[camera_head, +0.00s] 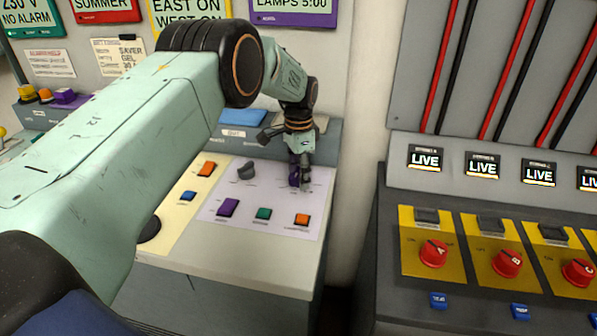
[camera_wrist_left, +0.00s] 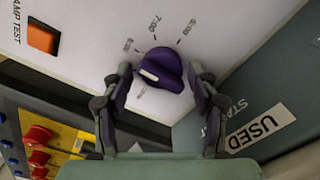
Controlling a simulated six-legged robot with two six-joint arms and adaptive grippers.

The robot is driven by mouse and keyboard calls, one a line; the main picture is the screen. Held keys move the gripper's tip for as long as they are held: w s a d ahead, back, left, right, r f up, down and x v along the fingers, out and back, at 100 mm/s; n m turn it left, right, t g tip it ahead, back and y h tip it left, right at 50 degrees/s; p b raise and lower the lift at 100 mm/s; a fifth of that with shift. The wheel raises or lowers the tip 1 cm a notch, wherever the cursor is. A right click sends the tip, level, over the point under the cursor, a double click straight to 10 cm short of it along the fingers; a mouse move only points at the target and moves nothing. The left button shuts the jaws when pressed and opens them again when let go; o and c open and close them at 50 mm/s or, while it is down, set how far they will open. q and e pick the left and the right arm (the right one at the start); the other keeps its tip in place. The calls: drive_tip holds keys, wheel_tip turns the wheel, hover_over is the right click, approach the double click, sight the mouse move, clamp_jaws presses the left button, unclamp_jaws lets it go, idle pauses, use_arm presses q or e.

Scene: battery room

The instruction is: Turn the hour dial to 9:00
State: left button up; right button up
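The hour dial is a round purple knob (camera_wrist_left: 161,70) with a white pointer mark, on a pale panel. In the left wrist view the mark faces left. Small time labels ring it; 7:00 reads at the top, the others are too small to read surely. My left gripper (camera_wrist_left: 161,76) is open, with one finger on each side of the knob and gaps showing between fingers and knob. In the head view the left gripper (camera_head: 302,172) points down over the purple dial (camera_head: 294,178), hiding part of it. My right gripper is in neither view.
On the same console are a grey knob (camera_head: 246,171), a purple button (camera_head: 228,207), a green button (camera_head: 263,213) and an orange button (camera_head: 302,219). A blue tray (camera_head: 243,117) lies behind. A separate console with red knobs (camera_head: 433,254) stands at the right.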

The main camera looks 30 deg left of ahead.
sight(298, 171)
use_arm(q)
drive_tip(key=shift+w+a, duration=0.1)
drive_tip(key=shift+r, duration=0.3)
wheel_tip(298, 171, up, 12)
drive_tip(key=shift+f, duration=0.25)
idle(0.5)
